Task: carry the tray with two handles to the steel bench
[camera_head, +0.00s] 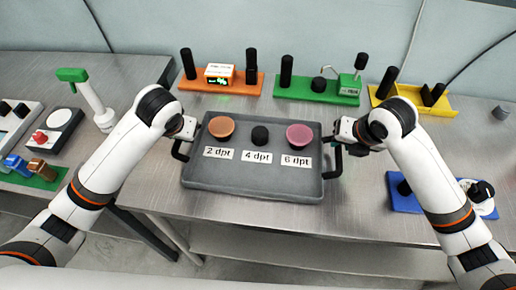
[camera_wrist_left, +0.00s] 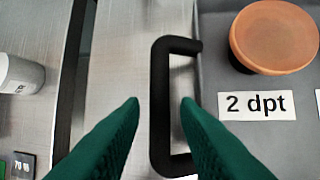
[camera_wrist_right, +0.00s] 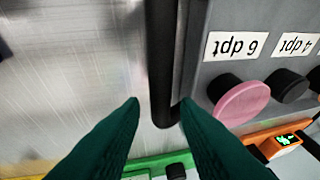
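The grey tray (camera_head: 250,181) lies flat on the steel bench (camera_head: 390,225). It bears an orange dish (camera_head: 221,126), a black knob-like piece (camera_head: 260,135) and a pink dish (camera_head: 300,134) behind labels "2 dpt", "4 dpt" and "6 dpt". In the left wrist view, my left gripper (camera_wrist_left: 161,103) is open, its green fingertips on either side of the black left handle (camera_wrist_left: 159,80), with gaps visible. In the right wrist view, my right gripper (camera_wrist_right: 161,102) is open around the black right handle (camera_wrist_right: 163,60), with its fingertips apart. Finger contact is hidden in the head view.
Orange (camera_head: 195,83), green (camera_head: 318,96) and yellow (camera_head: 408,101) stands line the bench behind the tray. A blue base (camera_head: 402,203) lies to the right. A white, green-topped device (camera_head: 92,100) stands left, across a gap between bench surfaces. Bench in front of the tray is clear.

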